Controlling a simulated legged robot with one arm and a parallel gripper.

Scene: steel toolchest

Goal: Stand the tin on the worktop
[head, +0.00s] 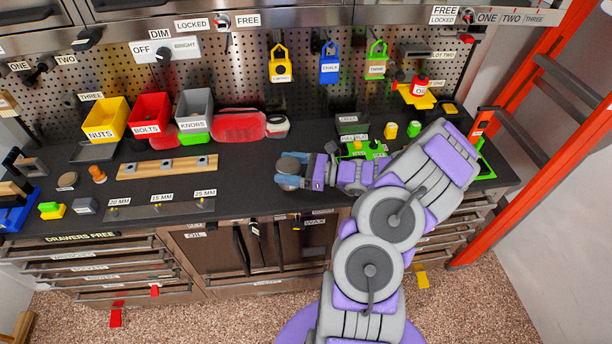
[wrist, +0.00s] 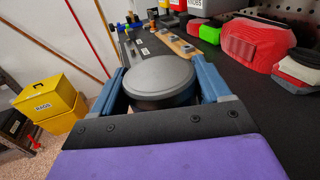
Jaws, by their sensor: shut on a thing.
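The tin is a dark round can with a grey lid. It shows in the wrist view (wrist: 160,78) between my two blue fingers, lid facing up and towards the camera. It also shows in the head view (head: 289,166), over the front middle of the dark worktop (head: 245,180). My gripper (head: 290,173) reaches in from the right, its fingers on either side of the tin; it shows in the wrist view too (wrist: 163,88). The tin's lower part is hidden by my gripper. I cannot tell whether its base touches the worktop.
Behind stand a yellow bin (head: 106,120), a red bin (head: 150,114) and a grey bin (head: 194,104). A red case (head: 238,125) lies to their right. A wooden rail (head: 167,167) and a 20/15/25 mm strip (head: 160,208) lie left. The worktop around the tin is clear.

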